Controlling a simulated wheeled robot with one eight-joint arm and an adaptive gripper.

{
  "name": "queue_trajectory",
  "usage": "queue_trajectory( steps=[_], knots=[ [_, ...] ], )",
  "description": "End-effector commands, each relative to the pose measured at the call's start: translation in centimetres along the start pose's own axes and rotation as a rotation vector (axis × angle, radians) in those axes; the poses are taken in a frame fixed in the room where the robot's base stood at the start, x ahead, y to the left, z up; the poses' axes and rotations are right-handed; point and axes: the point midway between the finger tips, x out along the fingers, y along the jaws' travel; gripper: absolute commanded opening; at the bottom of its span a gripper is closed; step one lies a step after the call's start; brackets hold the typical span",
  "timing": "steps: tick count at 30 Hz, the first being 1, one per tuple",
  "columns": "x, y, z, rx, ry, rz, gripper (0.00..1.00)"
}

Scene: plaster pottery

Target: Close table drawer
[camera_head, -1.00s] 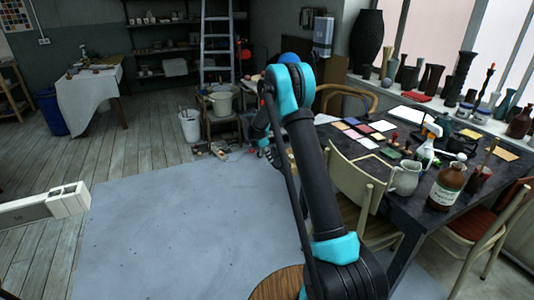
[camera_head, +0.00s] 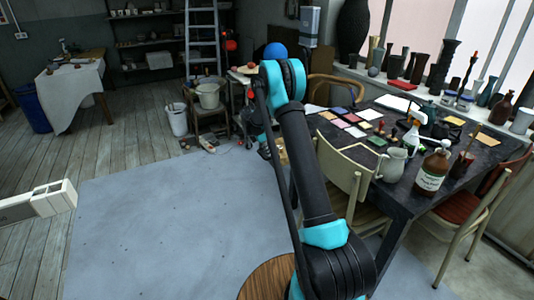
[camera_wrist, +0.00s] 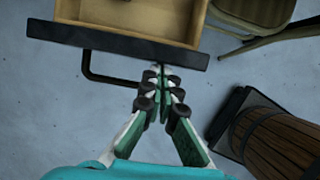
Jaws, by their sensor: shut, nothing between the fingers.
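The open drawer (camera_wrist: 160,14) shows at the top of the wrist view as a pale wooden box with a dark front panel (camera_wrist: 118,42). A black bar handle (camera_wrist: 90,72) sticks out from that panel towards me. My gripper (camera_wrist: 163,76) is shut and empty, with its fingertips close to the drawer front, beside the right end of the handle. I cannot tell whether they touch it. In the head view the dark table (camera_head: 400,200) stands at the right, and my arm hides most of the drawer area and my gripper.
A cream chair (camera_head: 345,173) stands against the table's near side, close right of my arm. A red-seated chair (camera_head: 468,193) is at the right. A jug (camera_head: 393,164) and a brown bottle (camera_head: 433,172) stand on the table. Grey floor (camera_head: 170,220) on the left is clear.

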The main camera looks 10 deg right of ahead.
Motion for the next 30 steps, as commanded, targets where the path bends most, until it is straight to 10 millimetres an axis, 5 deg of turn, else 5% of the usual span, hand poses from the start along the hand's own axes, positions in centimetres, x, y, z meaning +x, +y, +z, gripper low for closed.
queue_trajectory(
  steps=[8,30],
  knots=[
    [1.1,-0.1,2.8,0.003,0.0,-0.002,0.0],
    [7.5,-0.1,18.7,0.003,-0.001,-0.001,0.0]
  ],
)
